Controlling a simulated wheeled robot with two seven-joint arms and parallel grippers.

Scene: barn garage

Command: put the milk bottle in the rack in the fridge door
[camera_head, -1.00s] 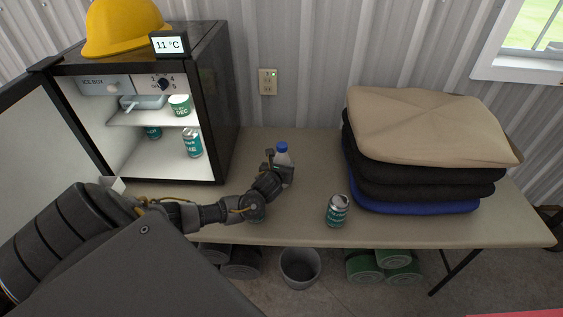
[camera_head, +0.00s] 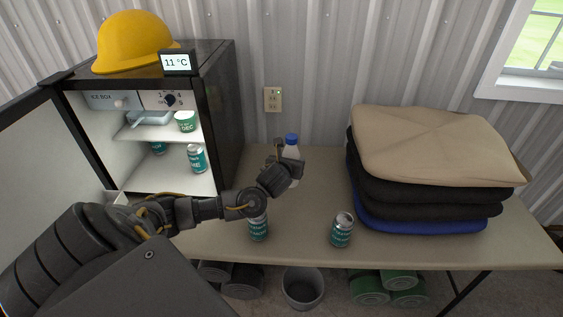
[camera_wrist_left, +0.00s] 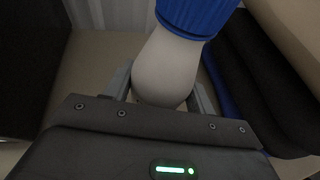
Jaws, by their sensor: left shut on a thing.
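The milk bottle (camera_head: 293,153) is white with a blue cap and is upright at the back of the table, right of the fridge. My left gripper (camera_head: 286,166) is shut on it. The left wrist view shows the white bottle (camera_wrist_left: 168,68) between the two fingers (camera_wrist_left: 160,88), its blue cap above. I cannot tell whether its base touches the table. The small black fridge (camera_head: 222,110) stands open at the left. Its door (camera_head: 35,150) is swung out to the left, and a pale rack edge (camera_head: 112,197) shows behind my arm. My right gripper is not in view.
One teal can (camera_head: 259,228) stands under my left forearm and another (camera_head: 342,230) stands to its right. Folded cushions (camera_head: 430,150) fill the table's right side. A yellow hard hat (camera_head: 135,42) and a temperature display (camera_head: 177,62) sit on the fridge. Cans and a tub stand inside it.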

